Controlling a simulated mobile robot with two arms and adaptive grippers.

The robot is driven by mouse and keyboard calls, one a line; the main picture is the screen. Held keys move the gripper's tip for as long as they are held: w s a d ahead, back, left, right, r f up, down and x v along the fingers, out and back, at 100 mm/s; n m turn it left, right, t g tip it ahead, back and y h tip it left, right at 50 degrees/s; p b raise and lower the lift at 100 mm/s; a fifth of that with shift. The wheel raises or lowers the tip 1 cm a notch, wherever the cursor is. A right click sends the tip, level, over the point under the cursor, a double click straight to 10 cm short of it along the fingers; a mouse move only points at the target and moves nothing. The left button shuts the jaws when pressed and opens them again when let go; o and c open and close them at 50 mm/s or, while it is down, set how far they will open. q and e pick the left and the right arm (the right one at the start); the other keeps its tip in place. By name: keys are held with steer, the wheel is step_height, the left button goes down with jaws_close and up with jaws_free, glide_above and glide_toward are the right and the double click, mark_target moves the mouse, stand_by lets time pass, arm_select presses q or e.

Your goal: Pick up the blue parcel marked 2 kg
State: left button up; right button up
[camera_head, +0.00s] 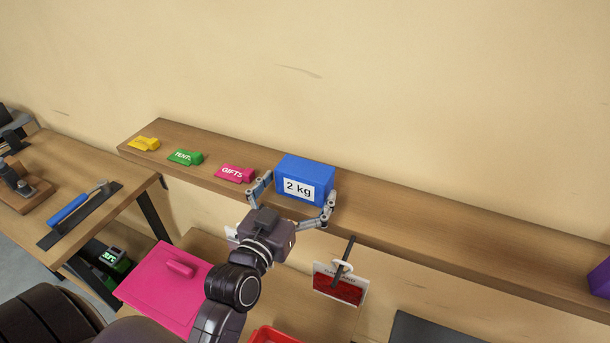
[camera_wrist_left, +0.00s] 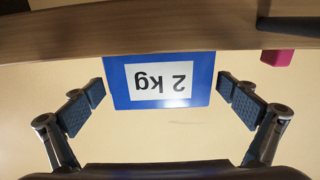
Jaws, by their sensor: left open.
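The blue parcel (camera_head: 304,173) with a white "2 kg" label stands on the wooden wall shelf (camera_head: 420,205). My left gripper (camera_head: 293,203) is open, with one finger at each side of the parcel's front. In the left wrist view the parcel (camera_wrist_left: 206,75) appears upside down between the spread fingers of my left gripper (camera_wrist_left: 168,104). Gaps show between the parcel and both fingers there. My right gripper is not in view.
Pink (camera_head: 235,174), green (camera_head: 185,157) and yellow (camera_head: 144,143) tags lie left of the parcel on the shelf. A hook with a red card (camera_head: 338,288) hangs below the shelf. A pink lidded box (camera_head: 165,290) stands lower left. The shelf right of the parcel is clear up to a purple object (camera_head: 600,277).

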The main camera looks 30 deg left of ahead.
mark_target(305, 174)
arm_select(q)
steer(key=w, duration=0.2)
steer(key=shift+w+a, duration=0.1)
steer(key=shift+w, duration=0.3)
steer(key=c, duration=0.8)
steer(key=shift+s, duration=0.1)
steer(key=c, duration=1)
steer(key=shift+r+p, duration=0.3)
steer(key=shift+r, duration=0.25)
steer(key=shift+c, duration=0.9)
steer(key=shift+w+f, duration=0.1)
steer(key=shift+w, duration=0.1)
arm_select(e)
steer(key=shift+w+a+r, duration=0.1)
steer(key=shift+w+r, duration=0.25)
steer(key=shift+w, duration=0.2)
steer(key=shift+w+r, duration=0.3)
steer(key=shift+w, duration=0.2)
